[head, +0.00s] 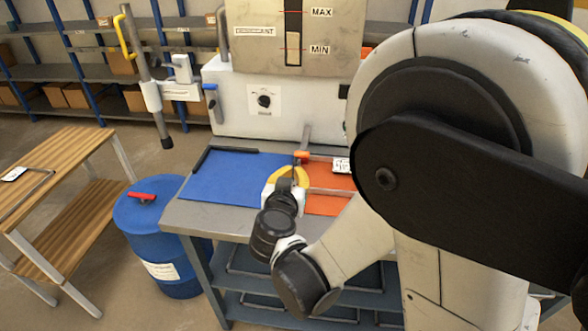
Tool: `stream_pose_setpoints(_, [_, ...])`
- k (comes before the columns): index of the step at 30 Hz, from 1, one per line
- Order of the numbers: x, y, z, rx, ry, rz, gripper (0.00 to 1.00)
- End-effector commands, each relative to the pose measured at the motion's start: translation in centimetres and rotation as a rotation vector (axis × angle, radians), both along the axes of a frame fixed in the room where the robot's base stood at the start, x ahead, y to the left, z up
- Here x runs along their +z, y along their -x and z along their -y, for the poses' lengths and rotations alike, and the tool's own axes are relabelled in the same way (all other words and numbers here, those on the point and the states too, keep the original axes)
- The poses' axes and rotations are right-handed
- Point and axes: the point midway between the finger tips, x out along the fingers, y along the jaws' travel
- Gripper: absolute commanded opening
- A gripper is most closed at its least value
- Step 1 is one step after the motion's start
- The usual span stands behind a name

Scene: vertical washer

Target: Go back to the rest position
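My gripper (287,171), with yellow fingers, is at the end of my arm over the worktop of the grey bench (195,217). It is in front of the washer (295,106), near the border between a blue mat (228,177) and an orange-red mat (325,204). A small orange piece with a grey upright part (303,148) shows just beyond the fingertips. I cannot tell whether they touch it. The fingers are small and seen from behind, so their opening is unclear. My large arm links hide the right side of the bench and washer.
A blue barrel (160,225) with a red handle (141,196) on top stands left of the bench. A wooden table (62,160) is at far left. A grey pole arm with a yellow handle (124,38) hangs left of the washer. Shelves with boxes (78,95) line the back.

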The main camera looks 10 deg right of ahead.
Motion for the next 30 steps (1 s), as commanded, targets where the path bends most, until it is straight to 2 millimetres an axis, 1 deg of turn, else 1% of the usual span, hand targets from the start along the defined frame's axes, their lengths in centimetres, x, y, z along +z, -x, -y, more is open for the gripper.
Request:
stream_pose_setpoints(12, [0.0,0.0,0.1,-0.001,0.001,-0.004,0.0])
stream_pose_setpoints(14, [0.2,0.2,0.6,-0.006,0.002,-0.019,0.0])
stream_pose_setpoints(17, [0.7,0.9,2.4,-0.022,0.009,-0.082,0.0])
stream_pose_setpoints(20, [1.4,2.7,5.0,-0.033,0.014,-0.19,0.0])
stream_pose_setpoints(21, [1.6,3.6,6.1,-0.033,0.014,-0.24,0.0])
stream_pose_setpoints(23, [1.9,5.4,7.5,-0.027,0.011,-0.316,0.0])
stream_pose_setpoints(24, [2.1,6.6,8.3,-0.017,0.007,-0.363,0.0])
stream_pose_setpoints(26, [2.3,8.6,9.3,0.004,-0.002,-0.428,0.0])
stream_pose_setpoints(27, [2.4,10.0,9.8,0.022,-0.009,-0.47,0.0])
stream_pose_setpoints(29, [2.6,12.2,10.4,0.054,-0.023,-0.528,0.0])
stream_pose_setpoints(30, [2.6,13.7,10.5,0.08,-0.035,-0.56,0.0])
